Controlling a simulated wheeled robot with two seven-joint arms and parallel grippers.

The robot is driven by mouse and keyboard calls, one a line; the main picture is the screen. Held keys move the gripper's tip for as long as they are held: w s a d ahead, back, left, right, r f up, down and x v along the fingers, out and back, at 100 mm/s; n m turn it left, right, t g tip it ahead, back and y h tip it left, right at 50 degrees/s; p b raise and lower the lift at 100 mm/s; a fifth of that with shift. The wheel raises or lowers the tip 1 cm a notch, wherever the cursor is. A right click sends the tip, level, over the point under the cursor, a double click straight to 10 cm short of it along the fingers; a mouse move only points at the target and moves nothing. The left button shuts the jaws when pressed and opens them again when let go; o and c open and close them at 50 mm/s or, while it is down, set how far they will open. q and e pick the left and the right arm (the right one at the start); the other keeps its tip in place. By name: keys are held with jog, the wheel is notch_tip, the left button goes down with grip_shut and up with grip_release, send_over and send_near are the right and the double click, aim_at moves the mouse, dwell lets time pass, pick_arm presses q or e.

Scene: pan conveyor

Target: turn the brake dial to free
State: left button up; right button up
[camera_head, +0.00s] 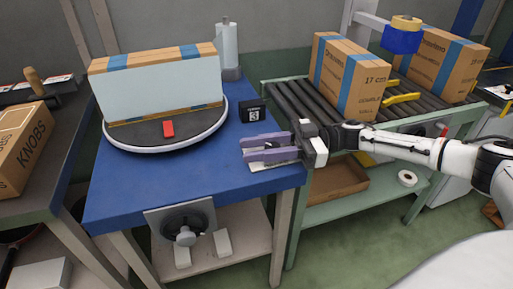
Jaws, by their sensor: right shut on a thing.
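The brake dial (185,236) is a round grey knob on a dark disc, set in a grey plate (205,207) on the front of the blue table (120,203). Its marks are too small to read, so I cannot tell its setting. My right gripper (257,148) has purple fingers and is over the table's right edge, up and to the right of the dial and apart from it. It is shut on a thin white flat item (262,166), mostly hidden by the fingers. My left gripper is not in view.
A turntable (207,138) on the blue table bears a large box (155,85) with a pale front panel and a red piece (168,129). A black counter block (252,111) stands beside it. A roller conveyor (290,100) with boxes is at the right.

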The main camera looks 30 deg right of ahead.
aim_at(277, 145)
jog(key=shift+r, duration=0.15)
jog(key=o, duration=1)
jog(key=v, duration=1)
jog(key=shift+d, duration=0.1)
